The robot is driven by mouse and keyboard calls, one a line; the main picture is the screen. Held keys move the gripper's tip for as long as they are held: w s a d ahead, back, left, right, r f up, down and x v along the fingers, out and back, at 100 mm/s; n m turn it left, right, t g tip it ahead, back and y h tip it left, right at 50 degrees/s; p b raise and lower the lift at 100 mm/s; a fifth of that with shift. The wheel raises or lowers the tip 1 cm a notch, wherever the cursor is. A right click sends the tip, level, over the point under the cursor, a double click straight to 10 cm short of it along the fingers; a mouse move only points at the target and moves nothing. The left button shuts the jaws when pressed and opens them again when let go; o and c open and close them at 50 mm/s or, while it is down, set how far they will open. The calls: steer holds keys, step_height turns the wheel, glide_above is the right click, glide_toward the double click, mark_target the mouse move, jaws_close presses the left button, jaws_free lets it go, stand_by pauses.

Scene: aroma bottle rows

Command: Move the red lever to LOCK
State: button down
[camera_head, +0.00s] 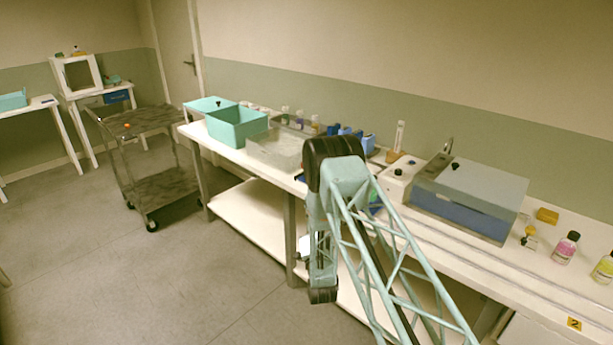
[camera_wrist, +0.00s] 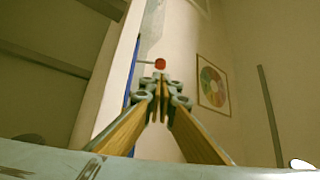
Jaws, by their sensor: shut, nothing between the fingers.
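A small red knob (camera_wrist: 160,63) on a thin pale rod shows in the wrist view, just above my fingertips; it looks like the red lever's end. The rod runs left from it towards a blue-edged panel (camera_wrist: 132,70). My gripper (camera_wrist: 161,84) is shut and empty, its fingertips together just below the knob in the picture. I cannot tell whether they touch it. No LOCK marking can be read in either view. In the head view I cannot make out the lever, and my arm hides part of the bench front.
The long white bench (camera_head: 455,240) carries a grey-lidded blue box (camera_head: 465,205), teal bins (camera_head: 237,127), a clear tray (camera_head: 275,150) and bottles (camera_head: 566,246). A metal cart (camera_head: 165,185) stands left. Open floor lies before the bench. A colour-wheel picture (camera_wrist: 213,83) hangs on the wall.

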steer(key=shift+w, duration=0.1)
stand_by(0.3)
steer(key=shift+b+x, duration=1.5)
steer(key=shift+x, duration=5.45)
